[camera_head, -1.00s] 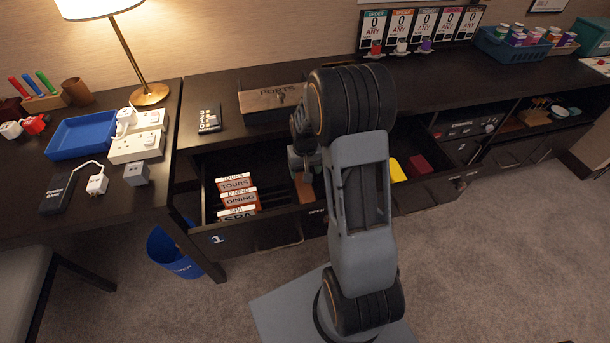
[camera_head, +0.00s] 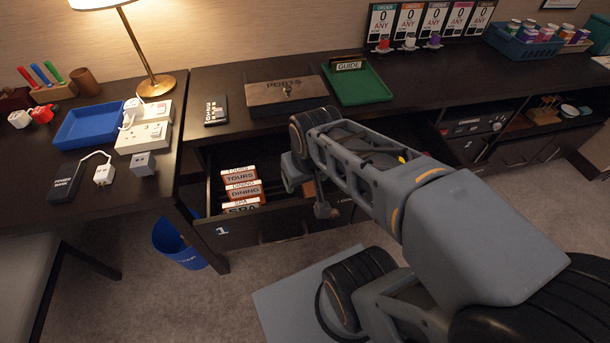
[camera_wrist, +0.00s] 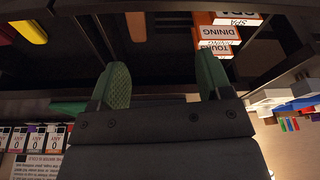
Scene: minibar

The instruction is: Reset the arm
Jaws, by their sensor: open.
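My gripper shows in the wrist view (camera_wrist: 160,84) with its two green-padded fingers apart and nothing between them. In the head view my arm reaches from the lower right to the open drawer (camera_head: 275,222), and its wrist end is over the drawer's middle; the fingertips are hard to make out there. In the drawer's left part stand orange and white cards (camera_head: 241,187) labelled TOURS, DINING and SPA. These cards also show in the wrist view (camera_wrist: 217,38), beyond the fingers. My arm hides much of the drawer's right part.
On the counter are a PORTS box (camera_head: 287,93), a green GUIDE tray (camera_head: 357,84) and a remote (camera_head: 216,110). The left desk holds a lamp (camera_head: 155,86), a blue tray (camera_head: 90,122) and a power bank (camera_head: 72,183). A blue bin (camera_head: 181,245) stands below.

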